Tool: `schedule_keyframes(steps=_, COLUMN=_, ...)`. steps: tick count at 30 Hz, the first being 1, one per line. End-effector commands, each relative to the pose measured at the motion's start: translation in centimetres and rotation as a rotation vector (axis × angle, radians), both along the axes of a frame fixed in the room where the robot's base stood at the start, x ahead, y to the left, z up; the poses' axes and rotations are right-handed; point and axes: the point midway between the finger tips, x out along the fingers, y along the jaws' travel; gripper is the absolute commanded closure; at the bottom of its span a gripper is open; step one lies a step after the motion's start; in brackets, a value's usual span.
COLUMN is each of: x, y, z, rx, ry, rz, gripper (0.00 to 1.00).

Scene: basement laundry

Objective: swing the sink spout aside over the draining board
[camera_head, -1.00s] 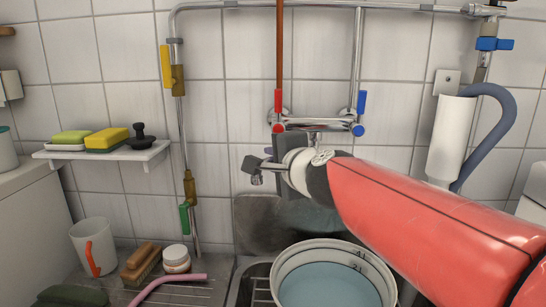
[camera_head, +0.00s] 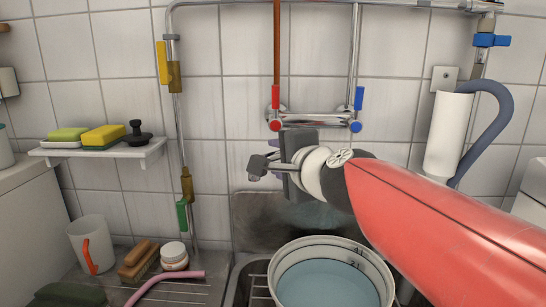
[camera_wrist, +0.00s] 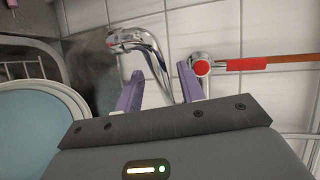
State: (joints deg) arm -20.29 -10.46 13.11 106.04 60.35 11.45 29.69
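The chrome spout (camera_wrist: 150,52) curves through the wrist view, its shaft between my two purple fingers and its rounded end beyond the left finger. My gripper (camera_wrist: 159,86) is open, with a visible gap beside the spout; I cannot tell whether either finger touches it. In the head view my gripper (camera_head: 258,168) is just below and left of the wall mixer tap (camera_head: 315,119), and my wrist and arm hide the spout. The draining board (camera_head: 205,291) is at the lower left, beside the sink (camera_head: 240,290).
A white basin of water (camera_head: 280,262) stands in the sink below my arm. A pink hose (camera_head: 160,283), brush (camera_head: 138,262), jar (camera_head: 174,256) and mug (camera_head: 90,243) are on the draining board. A soap shelf (camera_head: 100,152) and a pipe with a green valve handle (camera_head: 182,216) are at left.

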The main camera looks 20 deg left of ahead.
Motion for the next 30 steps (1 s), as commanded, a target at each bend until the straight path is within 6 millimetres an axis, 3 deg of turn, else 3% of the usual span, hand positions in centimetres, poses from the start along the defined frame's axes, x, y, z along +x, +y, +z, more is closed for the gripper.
schedule_keyframes(steps=7, x=-2.4, y=-2.2, z=0.7, rx=-0.001, ry=-0.001, rz=-0.001, gripper=0.61)
schedule_keyframes(steps=20, x=-2.8, y=-2.9, z=0.3, rx=-0.026, ry=-0.006, rz=0.001, gripper=0.61)
schedule_keyframes(steps=23, x=-3.3, y=-5.3, z=-1.4, rx=-0.149, ry=-0.039, rz=0.007, gripper=0.61)
schedule_keyframes(steps=25, x=-4.2, y=-8.2, z=-3.8, rx=-0.302, ry=-0.067, rz=0.022, gripper=0.61)
schedule_keyframes(steps=30, x=-8.0, y=-17.3, z=-11.8, rx=-0.753, ry=-0.066, rz=0.095, gripper=0.61)
